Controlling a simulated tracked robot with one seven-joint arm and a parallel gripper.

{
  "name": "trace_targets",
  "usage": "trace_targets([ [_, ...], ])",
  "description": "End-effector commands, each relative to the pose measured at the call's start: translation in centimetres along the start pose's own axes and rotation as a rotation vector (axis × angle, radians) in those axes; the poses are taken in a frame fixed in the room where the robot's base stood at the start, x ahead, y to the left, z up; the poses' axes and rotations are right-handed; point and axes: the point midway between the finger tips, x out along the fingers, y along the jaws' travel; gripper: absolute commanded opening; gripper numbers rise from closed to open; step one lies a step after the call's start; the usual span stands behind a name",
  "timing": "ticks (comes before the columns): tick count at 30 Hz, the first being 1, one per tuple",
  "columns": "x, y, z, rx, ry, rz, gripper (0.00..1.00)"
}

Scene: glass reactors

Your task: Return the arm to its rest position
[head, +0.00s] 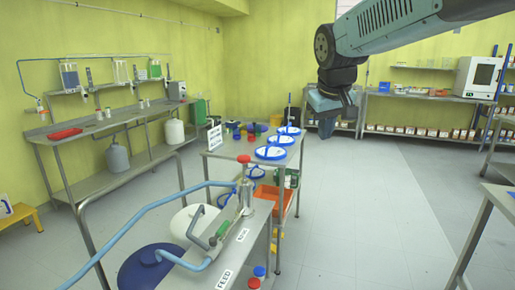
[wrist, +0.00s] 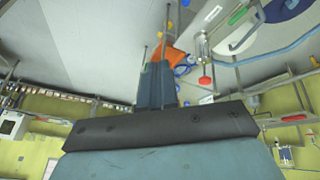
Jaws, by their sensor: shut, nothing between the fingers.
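My arm (head: 395,25) reaches in from the top right of the head view. My gripper (head: 328,122) hangs from its dark wrist, pointing down, high above the floor and to the right of the middle table. In the wrist view my gripper (wrist: 156,68) shows its blue-grey fingers together, with nothing between them. The fingers touch nothing that I can see.
The middle steel table (head: 240,157) holds blue-rimmed round lids (head: 270,152). A front bench carries blue pipes and a red-knobbed valve (head: 243,159). A bench with glassware (head: 70,78) stands left. A steel table (head: 500,200) stands at right. Open floor (head: 360,210) lies between.

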Motion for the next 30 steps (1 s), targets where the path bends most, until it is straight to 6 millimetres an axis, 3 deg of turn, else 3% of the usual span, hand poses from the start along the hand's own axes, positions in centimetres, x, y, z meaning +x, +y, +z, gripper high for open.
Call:
trace_targets([
  [1, -0.5, 0.3, 1.9, 0.024, 0.005, 0.004, 0.00],
  [6, -1.4, 1.1, 7.8, 0.103, 0.016, 0.003, 0.00],
  [15, -1.2, 1.2, 17.6, 0.239, 0.042, -0.022, 0.00],
  [21, -0.7, 1.0, 20.9, 0.287, 0.052, -0.038, 0.00],
  [30, -0.5, 0.9, 21.5, 0.296, 0.052, -0.042, 0.00],
])
